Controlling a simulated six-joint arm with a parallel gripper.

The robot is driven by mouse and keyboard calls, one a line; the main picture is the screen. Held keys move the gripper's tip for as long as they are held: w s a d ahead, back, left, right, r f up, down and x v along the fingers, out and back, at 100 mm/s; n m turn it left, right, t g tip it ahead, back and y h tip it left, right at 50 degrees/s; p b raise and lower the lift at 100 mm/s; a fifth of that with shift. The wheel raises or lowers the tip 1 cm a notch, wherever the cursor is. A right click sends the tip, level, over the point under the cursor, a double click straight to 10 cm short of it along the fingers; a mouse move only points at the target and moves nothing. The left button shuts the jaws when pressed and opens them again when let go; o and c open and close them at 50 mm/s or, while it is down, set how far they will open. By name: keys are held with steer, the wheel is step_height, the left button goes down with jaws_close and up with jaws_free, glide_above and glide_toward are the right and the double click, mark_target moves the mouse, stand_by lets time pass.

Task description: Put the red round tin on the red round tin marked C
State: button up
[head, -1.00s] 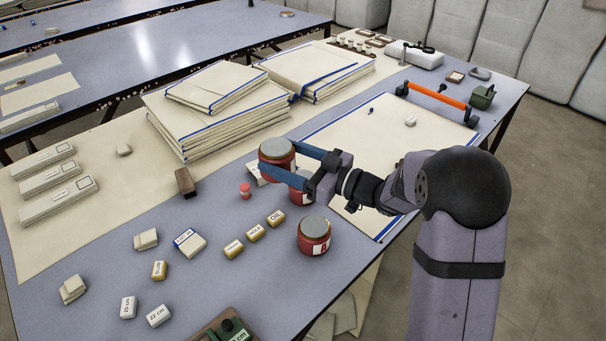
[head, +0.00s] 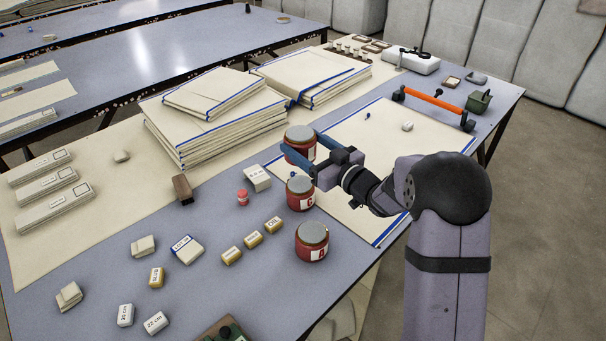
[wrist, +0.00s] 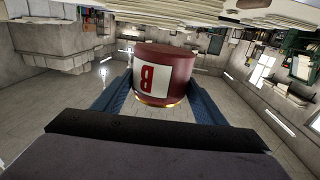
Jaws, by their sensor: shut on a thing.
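A red round tin with a grey lid (head: 299,142) is held between the blue fingers of my gripper (head: 308,149). In the wrist view this tin (wrist: 176,77) shows a white label with the letter B, turned upside down in the picture. The red round tin marked C (head: 300,196) stands upright on the table, partly below my gripper in the head view. The held tin appears above and slightly behind it, with a gap between them in the picture; their exact alignment in depth is hard to tell.
Another red round tin marked A (head: 312,240) stands just in front. A small red jar (head: 242,198) and a white block (head: 257,178) lie left of tin C. Stacked cloths (head: 215,110) rise at the back left. A blue-edged cloth (head: 375,150) lies flat to the right.

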steer(key=shift+f, duration=3.95)
steer(key=shift+f+b, duration=0.4)
steer(key=shift+f, duration=0.1)
steer(key=o, duration=1.5)
steer(key=shift+f, duration=0.1)
steer(key=shift+r+p, duration=0.6)
steer(key=shift+r, duration=0.05)
steer(key=b+v, duration=0.1)
steer(key=v, duration=1.1)
steer(key=shift+f+b, duration=0.2)
steer(key=shift+b, duration=0.1)
steer(key=shift+d, duration=0.1)
